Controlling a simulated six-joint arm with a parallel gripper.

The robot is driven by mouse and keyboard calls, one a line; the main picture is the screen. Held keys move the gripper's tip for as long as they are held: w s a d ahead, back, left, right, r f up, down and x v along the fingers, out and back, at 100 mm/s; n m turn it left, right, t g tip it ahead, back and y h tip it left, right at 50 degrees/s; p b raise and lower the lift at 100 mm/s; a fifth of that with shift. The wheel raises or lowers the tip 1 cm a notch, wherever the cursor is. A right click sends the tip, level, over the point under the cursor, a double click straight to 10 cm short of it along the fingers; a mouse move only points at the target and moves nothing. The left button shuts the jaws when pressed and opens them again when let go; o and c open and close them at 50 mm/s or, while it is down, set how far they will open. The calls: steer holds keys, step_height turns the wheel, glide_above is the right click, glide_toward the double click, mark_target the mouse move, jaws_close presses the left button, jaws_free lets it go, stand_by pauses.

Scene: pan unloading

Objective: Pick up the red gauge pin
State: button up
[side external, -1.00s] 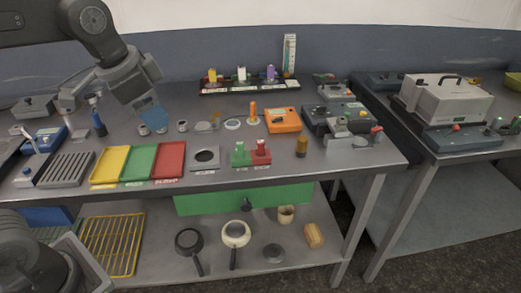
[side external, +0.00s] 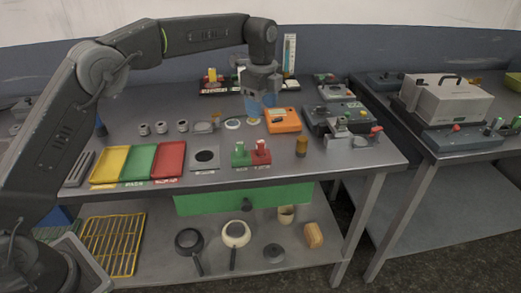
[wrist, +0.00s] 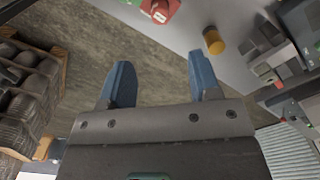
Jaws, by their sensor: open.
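The red gauge pin (side external: 261,144) appears to stand upright in a red block (side external: 262,157) near the front edge of the table, right of a similar green one (side external: 240,154). In the wrist view the red block (wrist: 160,10) is partly cut off at the top edge; the pin cannot be clearly told from it there. My gripper (side external: 256,112) is behind the red block, above the table, with blue fingers pointing down. The wrist view shows my gripper (wrist: 158,72) open, with nothing between its fingers. An orange upright piece is mostly hidden behind it.
An amber cylinder (side external: 301,147) stands right of the red block. An orange box (side external: 283,120) is close to my gripper's right. A dark fixture (side external: 340,122) is farther right. Coloured trays (side external: 168,160) and a grey plate with a round hole (side external: 205,158) lie left.

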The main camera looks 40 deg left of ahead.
mark_target(260, 141)
steer(key=f, duration=1.3)
steer(key=shift+a+f, duration=0.2)
steer(key=c, duration=1)
steer(key=shift+c, duration=0.2)
steer(key=shift+r, duration=0.1)
